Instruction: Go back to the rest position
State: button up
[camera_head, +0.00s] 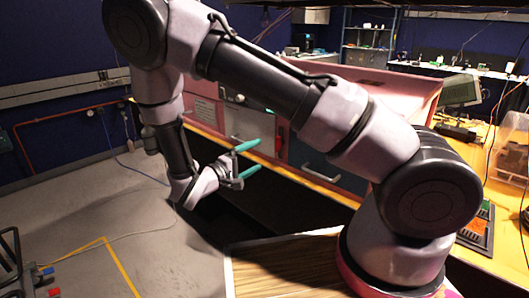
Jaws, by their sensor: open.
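My gripper (250,159) is near the middle of the head view, at the end of my folded arm. Its two green fingers are spread apart with nothing between them. It points to the right, toward the drawer fronts of the workbench, and appears clear of them. My arm rises from its base at the lower right, arches across the top left and comes down to the gripper. No held object is visible.
A workbench with a yellow wooden edge (328,186) and a dark drawer front (327,166) stands behind my arm. A pink foam enclosure (385,88) sits on it. A monitor (460,90) and a clear bin (513,146) are at right. Grey floor (75,220) is open at left.

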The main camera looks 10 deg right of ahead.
jog(key=shift+v, duration=0.85)
jog(key=s+d+r+m+g+y, duration=0.3)
jog(key=d+r+m+g+y, duration=0.1)
jog(key=d+r+g, duration=0.25)
jog(key=s+d+r+m+g+y, duration=0.3)
jog(key=s+d+r+g, duration=0.15)
jog(key=d+r, duration=0.2)
jog(key=s+d+r+m+t+y, duration=0.1)
jog(key=s+r+m+t+y, duration=0.1)
jog(key=r, duration=0.7)
jog(key=s+d+r+m+t+y, duration=0.1)
jog(key=s+r+m+t+y, duration=0.1)
jog(key=s+r+t+y, duration=0.3)
notch_tip(320, 180, up, 4)
jog(key=s+y, duration=0.1)
jog(key=y, duration=0.1)
jog(key=shift+t+y, duration=0.3)
jog(key=shift+d+f, duration=0.1)
jog(key=shift+d, duration=0.05)
